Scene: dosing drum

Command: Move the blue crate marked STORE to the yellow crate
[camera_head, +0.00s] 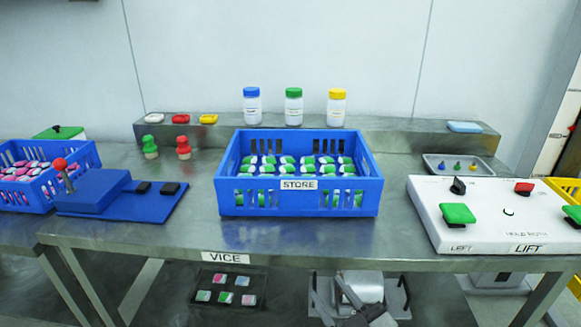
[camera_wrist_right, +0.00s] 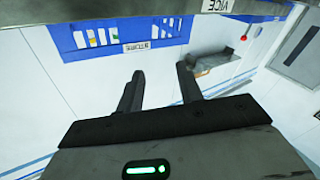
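The blue crate marked STORE (camera_head: 300,205) stands upright on the metal bench, filled with several green-and-white packs. Its STORE label also shows on the blue crate in the right wrist view (camera_wrist_right: 185,30). A yellow crate (camera_head: 566,186) shows only in part at the right edge, behind the white control box. My right gripper (camera_head: 338,284) is low, below the bench's front edge and in front of the blue crate, apart from it. In the right wrist view its two fingers (camera_wrist_right: 158,72) stand apart with nothing between them. My left gripper is out of view.
A second blue crate (camera_head: 45,190) and a blue vice (camera_head: 110,195) stand left. The white LIFT box (camera_head: 480,225) is close on the right. Three bottles (camera_head: 293,110) stand on the raised ledge behind. More yellow (camera_head: 575,284) shows low at the right edge.

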